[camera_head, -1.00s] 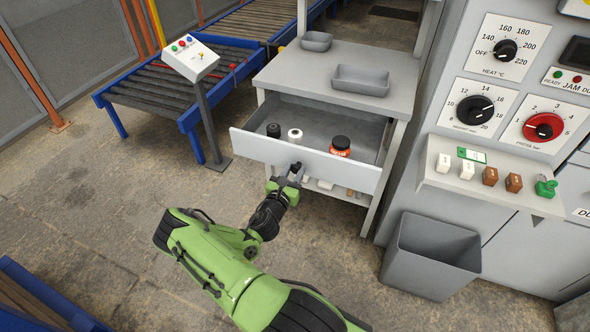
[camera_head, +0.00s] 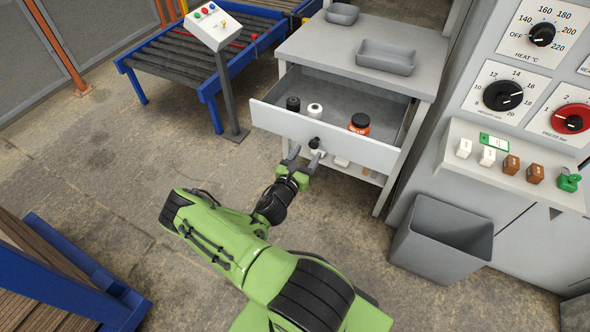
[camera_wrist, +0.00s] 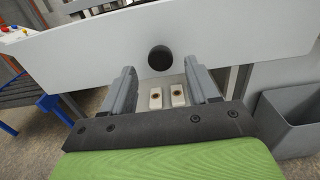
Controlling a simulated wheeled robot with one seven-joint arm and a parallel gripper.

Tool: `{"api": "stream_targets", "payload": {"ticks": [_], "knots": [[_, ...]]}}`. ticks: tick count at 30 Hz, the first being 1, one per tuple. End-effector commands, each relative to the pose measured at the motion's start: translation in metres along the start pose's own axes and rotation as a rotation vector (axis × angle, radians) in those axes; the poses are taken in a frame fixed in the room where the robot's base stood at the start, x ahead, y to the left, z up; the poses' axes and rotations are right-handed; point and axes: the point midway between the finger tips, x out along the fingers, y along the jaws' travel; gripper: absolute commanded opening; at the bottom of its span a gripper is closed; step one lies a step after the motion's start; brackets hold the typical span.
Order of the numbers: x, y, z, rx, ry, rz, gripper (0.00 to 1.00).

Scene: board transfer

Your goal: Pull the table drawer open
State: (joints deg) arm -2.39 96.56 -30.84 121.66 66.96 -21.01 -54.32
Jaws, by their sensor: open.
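The table drawer (camera_head: 357,149) stands pulled out from the grey table (camera_head: 415,83). It holds a black object (camera_head: 293,104), a white object (camera_head: 315,110) and an orange jar with a black lid (camera_head: 360,124). The round dark knob (camera_head: 314,143) is on the drawer front; it also shows in the wrist view (camera_wrist: 160,58). My gripper (camera_head: 304,157) is open in front of the drawer, just short of the knob. In the wrist view my fingers (camera_wrist: 160,85) stand apart, below and to either side of the knob, with nothing between them.
A grey bin (camera_head: 440,245) stands right of the table, below the machine panel (camera_head: 510,165). A roller conveyor (camera_head: 185,70) and a control post (camera_head: 228,85) are at the left. The floor in front of the drawer is clear apart from my arm.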

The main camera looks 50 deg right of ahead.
Motion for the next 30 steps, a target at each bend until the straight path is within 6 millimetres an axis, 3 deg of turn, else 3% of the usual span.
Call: {"api": "stream_targets", "payload": {"ticks": [6,12,17,30], "knots": [[-0.064,0.002,0.003,-0.005,0.001,0.008,0.59],[-0.105,0.001,0.002,-0.001,0.0,0.005,0.59],[-0.116,0.0,0.001,0.0,-0.002,0.001,0.59],[-0.116,0.0,0.001,0.0,-0.001,0.001,0.59]]}}
